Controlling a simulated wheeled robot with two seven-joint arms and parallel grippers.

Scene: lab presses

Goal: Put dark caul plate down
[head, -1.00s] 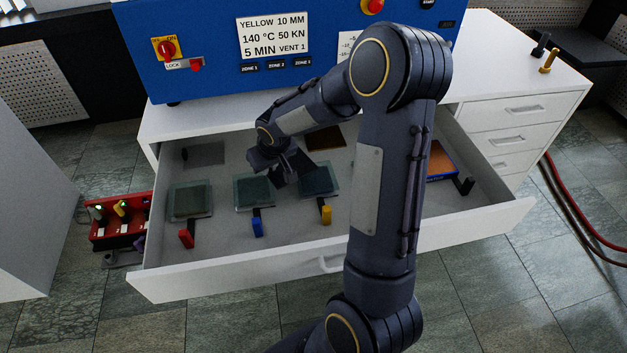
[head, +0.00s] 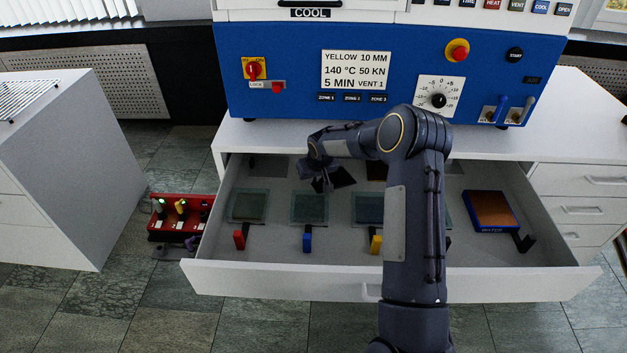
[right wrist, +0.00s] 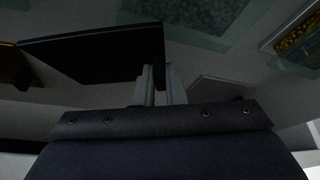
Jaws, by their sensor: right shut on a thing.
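My right gripper (head: 324,184) reaches down into the open drawer and is shut on the dark caul plate (head: 343,178). The right wrist view shows the two fingers (right wrist: 160,82) close together at the edge of the black plate (right wrist: 95,55), which sticks out to the left. The plate is behind the gap between two framed plates with blue (head: 307,240) and yellow (head: 376,243) tabs. I cannot tell whether it touches the drawer floor. My left gripper is not in view.
The white drawer (head: 330,275) also holds a red-tabbed plate (head: 247,206), a brown plate (head: 376,172) at the back, partly hidden by my arm, and a blue-framed copper-coloured plate (head: 492,210) at right. The blue press (head: 300,100) stands behind. A red rack (head: 183,215) is left.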

